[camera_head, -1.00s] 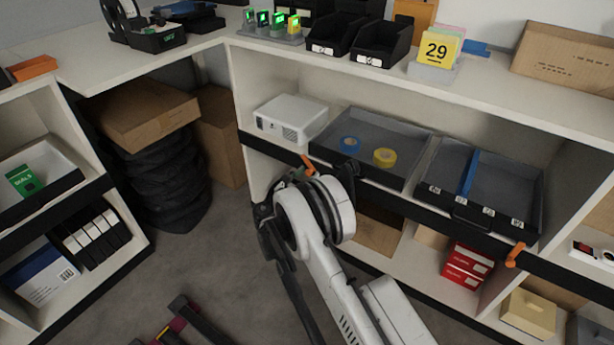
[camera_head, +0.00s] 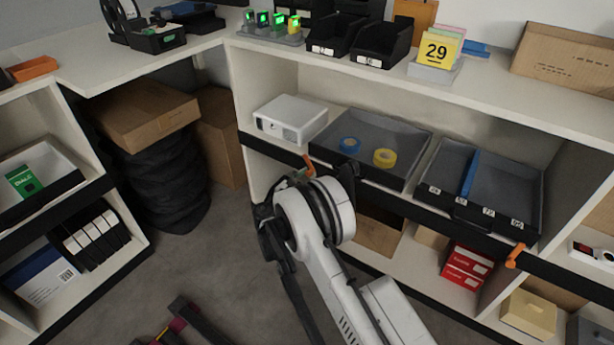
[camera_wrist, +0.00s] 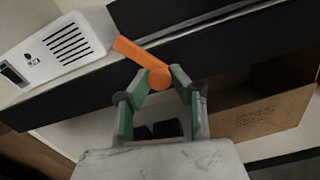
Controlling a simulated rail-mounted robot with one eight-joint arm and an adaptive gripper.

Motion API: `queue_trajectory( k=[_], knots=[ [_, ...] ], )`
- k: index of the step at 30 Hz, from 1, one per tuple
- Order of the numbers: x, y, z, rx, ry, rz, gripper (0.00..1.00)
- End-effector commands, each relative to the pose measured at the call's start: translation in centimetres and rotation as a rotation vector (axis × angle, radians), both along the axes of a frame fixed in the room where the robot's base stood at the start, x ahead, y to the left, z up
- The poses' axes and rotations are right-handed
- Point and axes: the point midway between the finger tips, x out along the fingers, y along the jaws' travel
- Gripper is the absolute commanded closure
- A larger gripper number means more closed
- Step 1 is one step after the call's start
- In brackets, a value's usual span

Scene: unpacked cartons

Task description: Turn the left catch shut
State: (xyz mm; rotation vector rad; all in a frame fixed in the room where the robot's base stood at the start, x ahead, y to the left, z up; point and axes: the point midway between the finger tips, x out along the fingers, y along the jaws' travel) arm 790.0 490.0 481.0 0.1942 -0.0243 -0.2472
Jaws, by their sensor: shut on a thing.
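The left catch (camera_wrist: 141,61) is an orange lever with a round hub on the black front rail of the shelf. In the wrist view its arm points up and to the left, at a slant to the rail. My gripper (camera_wrist: 159,82) is shut on the hub, with a green-padded finger on each side. In the head view the left catch (camera_head: 309,167) shows only as a small orange piece above my wrist, and my arm hides the fingers. The right catch (camera_head: 515,256), also orange, sits on the rail at the right, tilted.
A white projector (camera_head: 290,118) stands on the shelf just behind the left catch. A grey tray (camera_head: 400,137) holds a blue and a yellow tape roll. A divided tray (camera_head: 512,191) is right of it. A cardboard box (camera_wrist: 262,110) sits below the rail.

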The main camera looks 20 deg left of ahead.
Motion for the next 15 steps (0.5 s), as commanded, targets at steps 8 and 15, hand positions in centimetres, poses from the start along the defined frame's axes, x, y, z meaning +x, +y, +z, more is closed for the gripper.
queue_trajectory(
  k=[8, 15],
  knots=[
    [-0.02, 0.04, -0.01, 0.229, -0.058, 0.000, 1.00],
    [-0.02, 0.07, -0.01, 0.404, -0.102, 0.000, 1.00]
  ],
)
